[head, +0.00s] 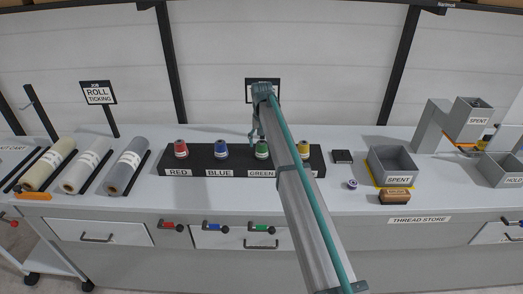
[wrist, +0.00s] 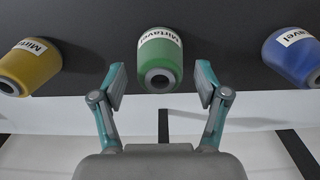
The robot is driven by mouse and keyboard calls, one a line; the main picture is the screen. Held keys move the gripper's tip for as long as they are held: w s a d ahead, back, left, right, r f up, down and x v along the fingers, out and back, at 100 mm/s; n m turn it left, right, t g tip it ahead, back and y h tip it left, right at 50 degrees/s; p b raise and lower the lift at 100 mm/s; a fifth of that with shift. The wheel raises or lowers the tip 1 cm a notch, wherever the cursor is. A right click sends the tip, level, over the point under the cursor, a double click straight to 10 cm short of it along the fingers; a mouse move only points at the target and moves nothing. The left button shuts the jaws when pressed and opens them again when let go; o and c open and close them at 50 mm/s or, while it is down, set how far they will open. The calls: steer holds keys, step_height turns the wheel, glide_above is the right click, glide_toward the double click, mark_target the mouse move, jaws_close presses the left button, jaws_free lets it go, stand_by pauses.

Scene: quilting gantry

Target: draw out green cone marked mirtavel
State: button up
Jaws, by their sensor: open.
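The green cone (head: 261,150) stands on the black rack (head: 215,150) above the GREEN label, between the blue and yellow cones. In the wrist view the green cone (wrist: 160,52) carries a white tag reading Mirtavel. My gripper (wrist: 160,80) is open, with one finger on each side of the green cone's near end; a gap shows on both sides. In the head view my gripper (head: 256,134) hangs at the green cone and partly overlaps it.
The yellow cone (wrist: 30,66) and blue cone (wrist: 294,57) flank the fingers; the yellow one is also tagged Mirtavel. The red cone (head: 181,149) stands at the rack's left. A grey SPENT bin (head: 393,160) and small spool (head: 352,184) lie to the right.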

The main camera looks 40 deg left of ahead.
steer(key=c, duration=1.3)
steer(key=shift+o, duration=0.2)
steer(key=shift+r, duration=0.15)
steer(key=shift+r+p, duration=1.1)
steer(key=shift+r, duration=1.7)
